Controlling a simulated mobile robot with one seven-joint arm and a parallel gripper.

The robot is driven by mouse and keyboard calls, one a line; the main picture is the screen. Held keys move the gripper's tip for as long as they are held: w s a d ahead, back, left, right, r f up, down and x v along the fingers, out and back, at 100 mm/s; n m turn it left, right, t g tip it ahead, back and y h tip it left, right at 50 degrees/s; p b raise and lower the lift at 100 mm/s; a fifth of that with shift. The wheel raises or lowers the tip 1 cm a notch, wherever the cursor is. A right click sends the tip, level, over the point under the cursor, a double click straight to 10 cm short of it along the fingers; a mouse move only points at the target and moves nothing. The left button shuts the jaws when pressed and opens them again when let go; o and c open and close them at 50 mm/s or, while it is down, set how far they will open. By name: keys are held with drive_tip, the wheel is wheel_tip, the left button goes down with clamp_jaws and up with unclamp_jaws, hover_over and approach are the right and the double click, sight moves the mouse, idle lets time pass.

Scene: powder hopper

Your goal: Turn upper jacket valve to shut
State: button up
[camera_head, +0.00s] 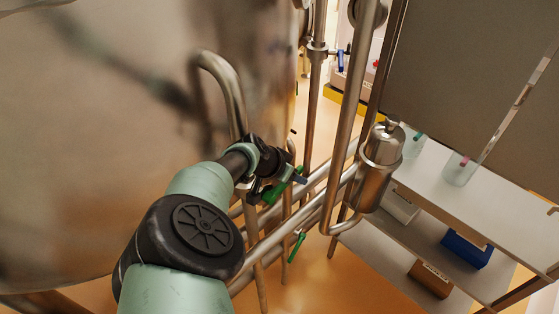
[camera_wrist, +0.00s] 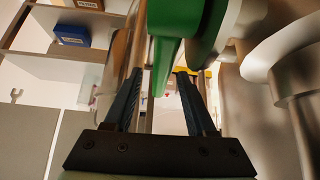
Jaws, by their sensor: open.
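The upper jacket valve has a green lever handle (camera_head: 280,187), which slants up to the right beside the pipes in the head view. In the wrist view the green handle (camera_wrist: 166,58) fills the top middle and reaches down between the two dark fingers. My gripper (camera_head: 271,178) is at this handle in the head view, and its fingers partly cover the valve. In the wrist view my gripper (camera_wrist: 159,78) is open, with a finger on each side of the handle and gaps visible. The valve body is mostly hidden in the head view.
A lower green handle (camera_head: 297,247) hangs on a pipe below. A blue handle (camera_head: 340,60) is farther back. A large steel vessel (camera_head: 90,130) fills the left. Vertical pipes and a steel canister (camera_head: 379,165) stand close on the right, before a shelf (camera_head: 460,200).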

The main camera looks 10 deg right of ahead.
sight(278, 187)
drive_tip(key=shift+v, duration=4.35)
drive_tip(key=shift+s+a+f, duration=0.1)
drive_tip(key=shift+f, duration=0.05)
